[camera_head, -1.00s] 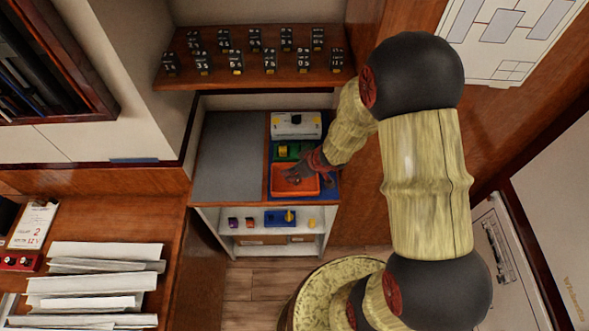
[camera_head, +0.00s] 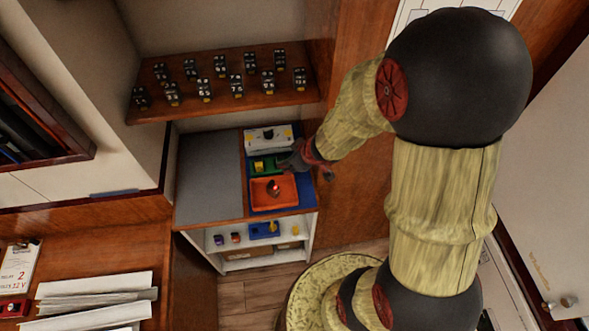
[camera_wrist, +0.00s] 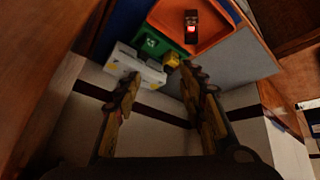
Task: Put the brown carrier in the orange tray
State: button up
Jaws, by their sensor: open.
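The orange tray (camera_head: 282,202) lies on the counter, and it also shows at the top of the wrist view (camera_wrist: 222,38). A small dark block with a bright red face (camera_wrist: 191,26) is inside the tray. It also shows in the head view (camera_head: 273,188); I take it to be the brown carrier, though its brown colour is not clear. My gripper (camera_head: 288,162) is behind the tray, near the green tray. In the wrist view my gripper (camera_wrist: 158,85) is open, with nothing between its fingers, apart from the block.
A green tray (camera_wrist: 153,44) with a yellow piece (camera_wrist: 172,60) and a white box (camera_head: 268,138) stand behind the orange tray. Grey counter (camera_head: 210,180) is free to the left. An upper shelf (camera_head: 225,103) carries several black breakers. A lower shelf (camera_head: 245,245) holds small coloured pieces.

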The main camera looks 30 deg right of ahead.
jog(key=s+d+r+m+h, duration=0.1)
jog(key=d+r+m+h, duration=0.1)
jog(key=r, duration=0.6)
jog(key=s+d+r+m+h, duration=0.1)
jog(key=s+d+r+h, duration=0.1)
jog(key=r, duration=0.6)
jog(key=s+a+r+y, duration=0.1)
jog(key=s+a+r, duration=0.3)
jog(key=s, duration=0.4)
jog(key=s+a+r+m+g+y, duration=0.1)
jog(key=s+a+r+y, duration=0.1)
jog(key=s+a+r, duration=0.3)
jog(key=s+a, duration=0.1)
jog(key=s, duration=0.2)
jog(key=shift+a+r+m, duration=0.15)
jog(key=shift+a+m, duration=0.05)
jog(key=shift+m, duration=0.1)
notch_tip(320, 180, down, 13)
jog(key=b, duration=1.3)
